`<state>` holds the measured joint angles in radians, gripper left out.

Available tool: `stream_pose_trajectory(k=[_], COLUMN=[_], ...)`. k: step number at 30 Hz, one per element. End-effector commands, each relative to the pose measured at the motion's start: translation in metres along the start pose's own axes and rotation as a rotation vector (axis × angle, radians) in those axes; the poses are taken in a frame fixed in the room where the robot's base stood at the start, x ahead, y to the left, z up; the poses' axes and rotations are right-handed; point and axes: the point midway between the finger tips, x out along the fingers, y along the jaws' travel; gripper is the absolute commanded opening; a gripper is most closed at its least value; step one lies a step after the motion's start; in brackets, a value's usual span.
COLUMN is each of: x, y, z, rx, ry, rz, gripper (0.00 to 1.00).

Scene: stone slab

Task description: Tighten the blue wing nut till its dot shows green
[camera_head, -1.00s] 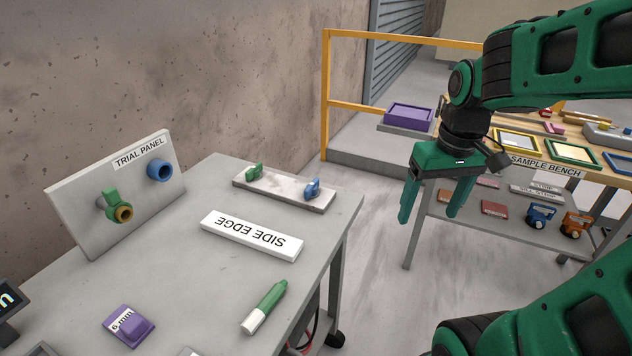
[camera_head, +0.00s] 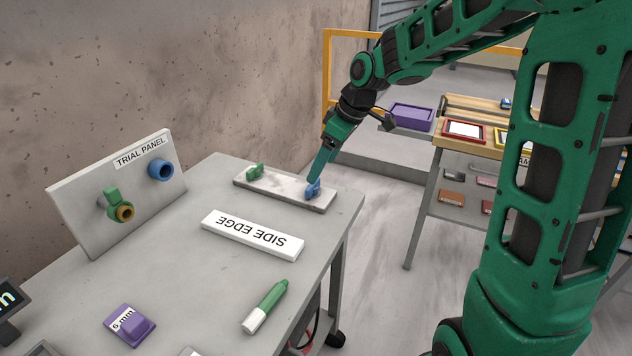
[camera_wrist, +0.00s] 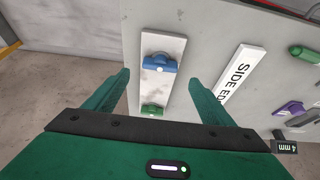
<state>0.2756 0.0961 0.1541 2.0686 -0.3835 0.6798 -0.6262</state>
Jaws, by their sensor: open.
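The blue wing nut (camera_head: 313,189) sits at the right end of a pale stone slab (camera_head: 280,188) on the grey table. In the wrist view the blue wing nut (camera_wrist: 158,64) is at the far end of the slab (camera_wrist: 173,50), with a small pale spot on its near side; I cannot read a green dot. A green wing nut (camera_head: 254,172) sits at the slab's other end and also shows in the wrist view (camera_wrist: 152,110). My gripper (camera_head: 320,170) points down close to the blue wing nut. In the wrist view my gripper's fingers (camera_wrist: 160,78) are apart, with nothing between their tips.
A white SIDE EDGE block (camera_head: 252,234) lies in front of the slab. The upright trial panel (camera_head: 120,190) stands at the left. A green marker (camera_head: 265,306) and a purple 6 mm piece (camera_head: 130,326) lie nearer. The table's right edge is close to the slab.

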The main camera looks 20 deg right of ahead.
Motion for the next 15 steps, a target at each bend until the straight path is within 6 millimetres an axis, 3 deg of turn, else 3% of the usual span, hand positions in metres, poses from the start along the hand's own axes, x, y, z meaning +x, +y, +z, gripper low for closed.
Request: stream_pose_trajectory(k=[6, 15], x=[0.040, 0.069], y=[0.000, 0.001], z=[0.002, 0.001], rx=[0.002, 0.002], ry=[-0.003, -0.001], rz=[-0.003, 0.001], gripper=[0.77, 0.77])
